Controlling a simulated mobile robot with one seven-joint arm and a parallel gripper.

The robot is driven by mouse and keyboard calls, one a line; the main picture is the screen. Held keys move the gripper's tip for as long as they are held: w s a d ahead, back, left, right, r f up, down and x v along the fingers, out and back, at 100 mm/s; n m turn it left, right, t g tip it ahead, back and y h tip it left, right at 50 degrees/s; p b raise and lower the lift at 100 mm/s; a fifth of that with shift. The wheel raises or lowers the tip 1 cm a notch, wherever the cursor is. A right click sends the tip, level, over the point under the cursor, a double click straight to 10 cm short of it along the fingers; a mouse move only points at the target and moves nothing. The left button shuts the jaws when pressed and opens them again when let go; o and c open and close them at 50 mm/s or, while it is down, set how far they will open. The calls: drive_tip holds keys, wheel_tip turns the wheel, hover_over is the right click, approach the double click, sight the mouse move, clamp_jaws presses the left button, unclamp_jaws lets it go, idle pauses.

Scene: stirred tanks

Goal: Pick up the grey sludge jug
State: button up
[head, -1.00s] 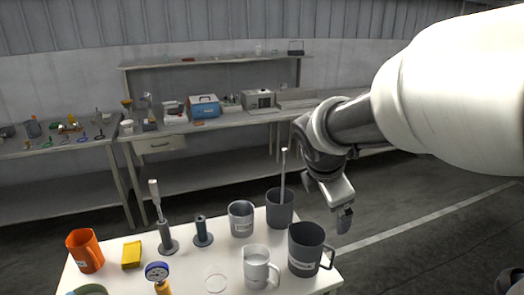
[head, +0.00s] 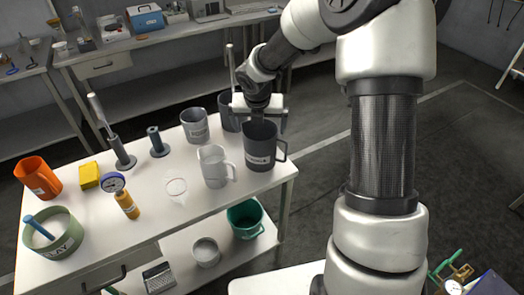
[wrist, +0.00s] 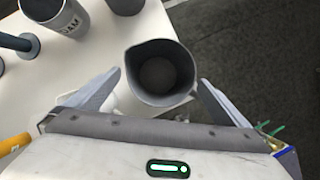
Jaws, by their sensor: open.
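The grey sludge jug (head: 258,150), a dark grey jug with a handle on its right and a pale label, stands upright at the right end of the white table. In the wrist view, its open rim (wrist: 160,72) shows between my two fingers, and I look down into its dark inside. My gripper (head: 259,108) is over the jug from above; its fingers are apart on either side of the rim in the wrist view (wrist: 160,84). I cannot tell whether they touch it. The jug's handle is hidden in the wrist view.
A white jug (head: 213,168) stands close left of the grey jug. A dark cup with a rod (head: 228,108) and a labelled grey cup (head: 194,125) stand behind. The white table's (head: 130,238) right edge is close by, with open floor beyond.

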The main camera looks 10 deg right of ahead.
sight(260, 136)
drive_tip(key=x, duration=0.7)
drive_tip(key=shift+w+d+f+b, duration=0.15)
drive_tip(key=shift+w+f+b, duration=0.05)
drive_tip(key=shift+w+b, duration=0.15)
